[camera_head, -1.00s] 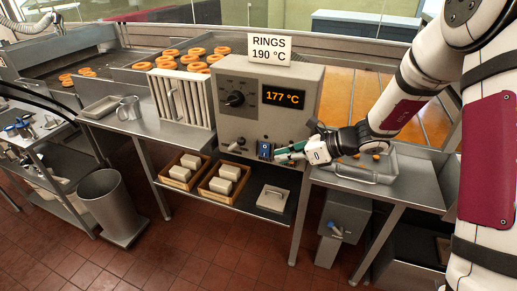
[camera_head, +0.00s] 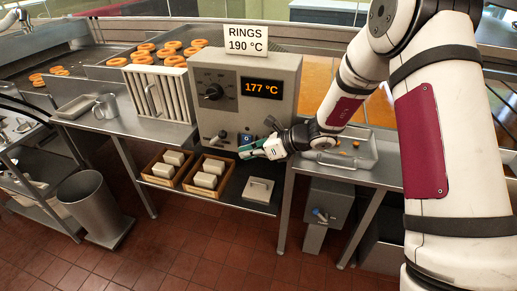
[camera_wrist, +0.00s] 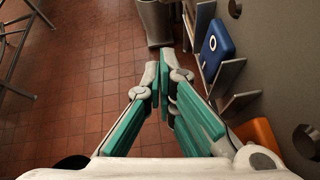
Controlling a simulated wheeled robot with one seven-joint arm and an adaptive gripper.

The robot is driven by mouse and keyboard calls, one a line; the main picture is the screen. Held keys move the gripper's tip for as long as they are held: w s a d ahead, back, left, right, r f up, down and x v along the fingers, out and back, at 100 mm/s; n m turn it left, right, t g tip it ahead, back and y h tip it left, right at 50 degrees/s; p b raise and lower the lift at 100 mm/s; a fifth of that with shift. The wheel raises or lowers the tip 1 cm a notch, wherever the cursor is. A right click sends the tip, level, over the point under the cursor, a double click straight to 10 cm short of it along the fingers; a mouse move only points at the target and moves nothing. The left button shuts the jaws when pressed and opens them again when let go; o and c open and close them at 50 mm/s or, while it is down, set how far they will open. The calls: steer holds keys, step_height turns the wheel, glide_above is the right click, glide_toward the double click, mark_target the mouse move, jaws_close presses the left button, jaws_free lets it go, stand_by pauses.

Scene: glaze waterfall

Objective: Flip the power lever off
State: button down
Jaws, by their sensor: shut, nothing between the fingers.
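The grey control box (camera_head: 283,115) stands at the middle of the counter. On its lower front is a blue switch piece with a white ring mark (camera_head: 246,138); it shows larger in the wrist view as a blue paddle (camera_wrist: 222,62) to the right of my fingers. A small grey lever (camera_head: 221,135) sits left of it. I cannot tell for sure which is the power lever. My gripper (camera_head: 240,152) is just below the blue piece, fingers pointing left. In the wrist view the green-padded fingers (camera_wrist: 166,62) meet at the tips, empty and apart from the blue paddle.
The box has a dial (camera_head: 212,91) and a display reading 177 °C (camera_head: 262,88). Wooden crates (camera_head: 207,177) sit on the shelf below. An orange part (camera_wrist: 258,135) is close to my right finger in the wrist view. A bin (camera_head: 91,205) stands at left.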

mark_target(219, 136)
steer(key=shift+w+a+r+p, duration=0.2)
steer(key=shift+w+a, duration=0.25)
steer(key=shift+a, duration=0.35)
steer(key=shift+w+a+r+p, duration=0.1)
steer(key=shift+w+a+r, duration=0.25)
steer(key=shift+a, duration=0.4)
steer(key=shift+w+a+r+p, duration=0.15)
steer(key=shift+w+a, duration=0.35)
steer(key=shift+a, duration=0.3)
